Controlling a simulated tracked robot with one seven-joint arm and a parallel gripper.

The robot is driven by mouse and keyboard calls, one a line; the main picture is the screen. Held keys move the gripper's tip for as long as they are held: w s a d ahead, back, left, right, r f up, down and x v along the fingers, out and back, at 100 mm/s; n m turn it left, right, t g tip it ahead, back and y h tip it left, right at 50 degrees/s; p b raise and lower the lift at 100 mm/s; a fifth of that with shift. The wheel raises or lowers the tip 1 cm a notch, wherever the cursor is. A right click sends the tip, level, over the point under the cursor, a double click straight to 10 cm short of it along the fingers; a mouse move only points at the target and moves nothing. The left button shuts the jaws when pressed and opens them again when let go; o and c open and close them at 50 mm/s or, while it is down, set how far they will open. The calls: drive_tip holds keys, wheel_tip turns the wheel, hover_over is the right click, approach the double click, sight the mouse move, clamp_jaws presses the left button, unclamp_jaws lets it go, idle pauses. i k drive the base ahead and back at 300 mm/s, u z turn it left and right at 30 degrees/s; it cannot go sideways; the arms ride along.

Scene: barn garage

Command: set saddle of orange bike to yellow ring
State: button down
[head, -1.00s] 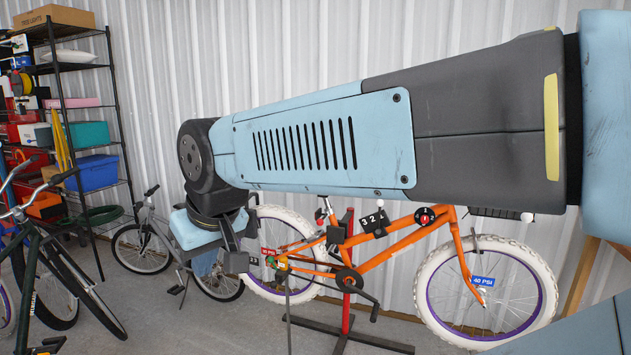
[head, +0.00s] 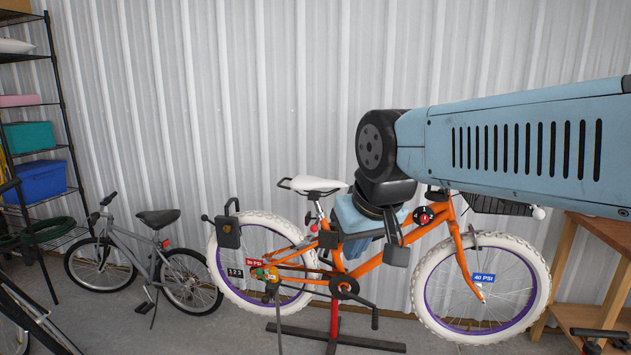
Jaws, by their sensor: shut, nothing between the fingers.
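The orange bike (head: 372,263) is held on a stand (head: 334,320) before the wall, its front wheel to the right. I cannot make out a yellow ring on the post. My gripper (head: 397,256) is shut and empty. It hangs in front of the frame, right of and lower than the saddle, and hides part of the top tube. Whether it touches the bike I cannot tell.
A grey bike (head: 148,255) stands to the left. A shelf with a blue bin (head: 40,181) is at the far left. A dark lock box (head: 228,232) shows near the rear wheel. A wooden bench (head: 588,260) stands at the right. The space above the saddle is clear.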

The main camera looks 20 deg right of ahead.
sight(305, 183)
drive_tip(key=z, duration=0.15)
drive_tip(key=i, duration=1)
drive_tip(key=u, duration=0.2)
drive_tip(key=k, duration=0.75)
drive_tip(key=z, duration=0.25)
drive_tip(key=i, duration=0.75)
drive_tip(key=u, duration=0.1)
